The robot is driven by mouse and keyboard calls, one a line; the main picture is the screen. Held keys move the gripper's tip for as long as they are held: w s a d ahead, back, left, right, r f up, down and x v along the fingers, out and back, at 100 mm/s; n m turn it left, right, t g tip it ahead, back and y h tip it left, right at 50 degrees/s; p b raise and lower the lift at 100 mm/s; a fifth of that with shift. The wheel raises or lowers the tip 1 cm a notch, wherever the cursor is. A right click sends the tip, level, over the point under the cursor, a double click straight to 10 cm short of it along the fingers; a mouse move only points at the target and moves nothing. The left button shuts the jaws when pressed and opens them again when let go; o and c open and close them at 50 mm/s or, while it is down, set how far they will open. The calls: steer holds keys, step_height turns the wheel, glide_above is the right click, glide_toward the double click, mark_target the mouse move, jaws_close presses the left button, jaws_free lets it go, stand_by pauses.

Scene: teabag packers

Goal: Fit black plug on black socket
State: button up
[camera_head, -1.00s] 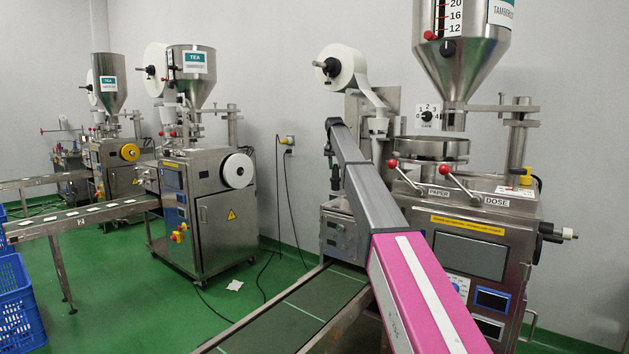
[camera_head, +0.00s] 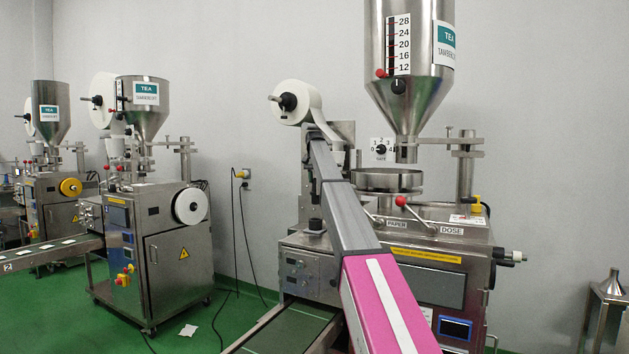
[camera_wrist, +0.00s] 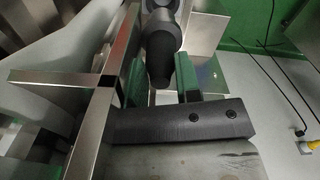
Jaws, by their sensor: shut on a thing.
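In the wrist view my gripper (camera_wrist: 161,85) has two green fingers, one on each side of a black, tapered, rounded piece that looks like the black plug (camera_wrist: 160,62). The fingers are shut on it. Its upper end meets a grey-black round part at the top of the picture; I cannot tell whether that is the socket or more of the plug. In the head view my grey and magenta arm reaches toward the near teabag machine (camera_head: 430,270), and my fingers cannot be made out there. I cannot identify the black socket with certainty.
A metal frame bar (camera_wrist: 100,80) stands close left of my fingers. A steel panel (camera_wrist: 204,70) is close on the right. A wall outlet (camera_head: 243,173) with black cables is left of the near machine. A conveyor (camera_head: 290,330) runs below my arm.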

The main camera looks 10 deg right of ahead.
glide_above(315, 202)
steer(key=w, duration=0.2)
steer(key=shift+s+d+f, duration=0.1)
steer(key=shift+s+f, duration=0.05)
steer(key=shift+f, duration=1.3)
steer(key=shift+s+d+f, duration=0.1)
steer(key=shift+f, duration=1.3)
steer(key=shift+a+f, duration=0.1)
steer(key=shift+f, duration=2.65)
steer(key=o, duration=1)
steer(key=shift+o, duration=0.2)
step_height(315, 202, up, 11)
steer(key=shift+a+f, duration=0.1)
steer(key=shift+f, duration=0.05)
